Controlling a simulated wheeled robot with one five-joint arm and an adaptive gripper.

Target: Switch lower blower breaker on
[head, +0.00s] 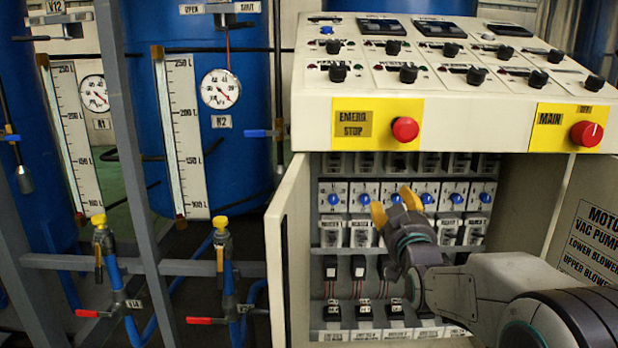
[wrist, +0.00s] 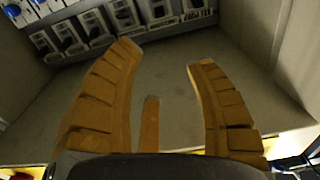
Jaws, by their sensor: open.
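The open cabinet holds a row of white breakers (head: 360,231) with small labels, under a row of blue knobs (head: 337,199). I cannot read which breaker is the lower blower one. My gripper (head: 394,205) is open and empty, its yellow fingers in front of the blue-knob row and hiding part of it and of the breaker row below. In the wrist view my gripper (wrist: 165,56) shows its fingers spread apart with nothing between them. There, several breaker-like switches (wrist: 75,40) lie beyond the fingers at the upper left, apart from them.
The cabinet door (head: 280,250) stands open at the left. A sloped control panel (head: 440,70) overhangs the cabinet, with a red emergency stop button (head: 405,129) and a red main switch (head: 586,133). Black switch units (head: 358,268) with wires sit lower inside. The right wall carries a label sign (head: 590,240).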

